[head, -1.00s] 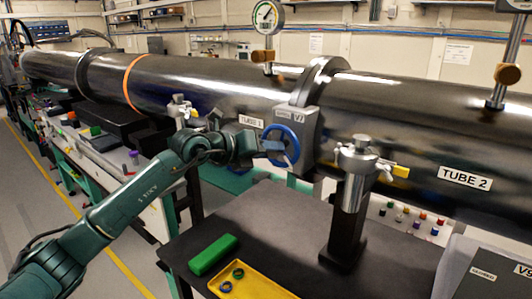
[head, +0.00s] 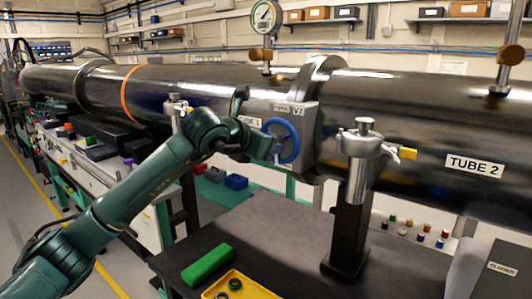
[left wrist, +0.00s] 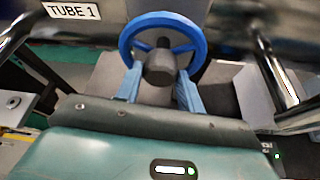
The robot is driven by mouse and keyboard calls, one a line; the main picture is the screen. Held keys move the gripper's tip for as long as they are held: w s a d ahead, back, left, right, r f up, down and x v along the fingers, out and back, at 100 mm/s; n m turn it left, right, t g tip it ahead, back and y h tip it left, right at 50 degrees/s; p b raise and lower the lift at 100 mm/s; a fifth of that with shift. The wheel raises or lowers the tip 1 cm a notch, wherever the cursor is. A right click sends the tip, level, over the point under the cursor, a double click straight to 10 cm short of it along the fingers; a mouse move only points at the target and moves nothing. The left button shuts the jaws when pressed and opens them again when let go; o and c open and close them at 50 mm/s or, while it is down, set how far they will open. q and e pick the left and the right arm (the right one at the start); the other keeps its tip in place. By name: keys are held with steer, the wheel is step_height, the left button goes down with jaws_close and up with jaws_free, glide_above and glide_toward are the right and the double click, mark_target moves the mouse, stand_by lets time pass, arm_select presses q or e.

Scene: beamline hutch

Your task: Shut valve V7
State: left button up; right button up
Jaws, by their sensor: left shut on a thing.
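Valve V7 (head: 309,128) is a grey block on the large dark tube, with a V7 label on it. Its blue handwheel (head: 297,141) faces the table side. The handwheel's rim and dark hub also show in the left wrist view (left wrist: 163,18). My left gripper (head: 274,149) is at the wheel, shut on it. In the left wrist view its two blue fingers (left wrist: 158,88) stand on either side below the hub. The exact contact is partly hidden. My right gripper is not in view.
A clamp post (head: 352,195) stands close to the right of the valve. The dark table (head: 270,225) carries a green block (head: 208,265) and a yellow tray (head: 262,291) with rings. A grey panel labelled CLOSED (head: 500,250) is at the lower right.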

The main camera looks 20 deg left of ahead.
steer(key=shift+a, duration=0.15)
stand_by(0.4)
arm_select(q)
steer(key=o, duration=1)
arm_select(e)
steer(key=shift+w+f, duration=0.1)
arm_select(q)
steer(key=shift+b+v, duration=1.65)
steer(key=shift+v, duration=4.95)
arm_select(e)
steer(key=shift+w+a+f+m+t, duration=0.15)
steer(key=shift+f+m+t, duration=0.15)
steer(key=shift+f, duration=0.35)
arm_select(q)
steer(key=shift+d+f, duration=0.1)
steer(key=shift+d, duration=0.05)
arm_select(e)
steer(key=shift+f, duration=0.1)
